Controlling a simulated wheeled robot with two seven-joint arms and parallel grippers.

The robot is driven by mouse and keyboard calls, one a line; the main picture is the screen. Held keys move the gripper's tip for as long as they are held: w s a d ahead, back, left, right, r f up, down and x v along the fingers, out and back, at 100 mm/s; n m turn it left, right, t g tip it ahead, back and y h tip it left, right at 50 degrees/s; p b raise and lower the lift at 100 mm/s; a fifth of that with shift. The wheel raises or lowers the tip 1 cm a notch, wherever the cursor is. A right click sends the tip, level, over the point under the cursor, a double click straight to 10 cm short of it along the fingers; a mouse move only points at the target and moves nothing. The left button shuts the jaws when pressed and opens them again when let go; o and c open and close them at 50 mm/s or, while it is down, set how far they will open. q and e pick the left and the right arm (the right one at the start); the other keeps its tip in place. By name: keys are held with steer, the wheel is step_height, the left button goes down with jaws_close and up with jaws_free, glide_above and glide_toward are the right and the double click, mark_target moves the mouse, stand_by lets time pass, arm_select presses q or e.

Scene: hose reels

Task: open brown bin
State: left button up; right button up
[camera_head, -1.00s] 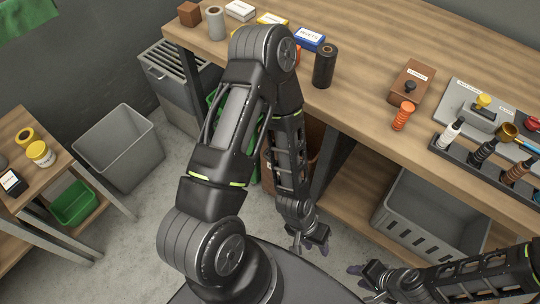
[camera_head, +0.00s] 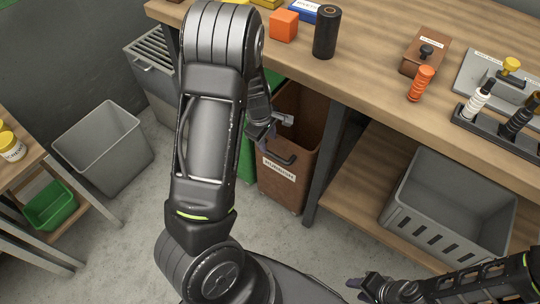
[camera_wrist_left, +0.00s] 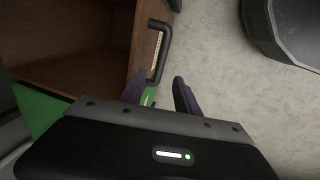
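The brown bin (camera_head: 284,186) stands under the bench with its top open. I see into its brown inside (camera_head: 306,108). Its front carries a white label and a dark bar handle (camera_head: 279,158). In the left wrist view the handle (camera_wrist_left: 162,48) runs along the bin's front wall, with the bin's inside (camera_wrist_left: 75,60) to the left. My left gripper (camera_head: 268,132) is at the bin's front rim near the handle. In the wrist view its two fingers (camera_wrist_left: 159,91) are apart, with nothing gripped between them. My right gripper (camera_head: 358,289) is low at the bottom right, fingers apart and empty.
A green bin (camera_head: 247,158) stands left of the brown bin, partly behind my left arm. A bench leg (camera_head: 327,172) is close on its right. A grey crate (camera_head: 450,205) sits on the lower shelf. An empty grey bin (camera_head: 103,150) stands on the floor at left.

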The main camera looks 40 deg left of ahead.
mark_target(271, 153)
arm_select(q)
steer(key=f+b, duration=0.1)
steer(key=f, duration=0.1)
steer(key=w+f, duration=0.1)
steer(key=f, duration=0.2)
steer(key=f+b, duration=0.1)
steer(key=f, duration=0.1)
steer(key=shift+w+f+b, duration=0.2)
steer(key=shift+f+b, duration=0.1)
steer(key=shift+f, duration=0.1)
jaws_close()
stand_by(1.3)
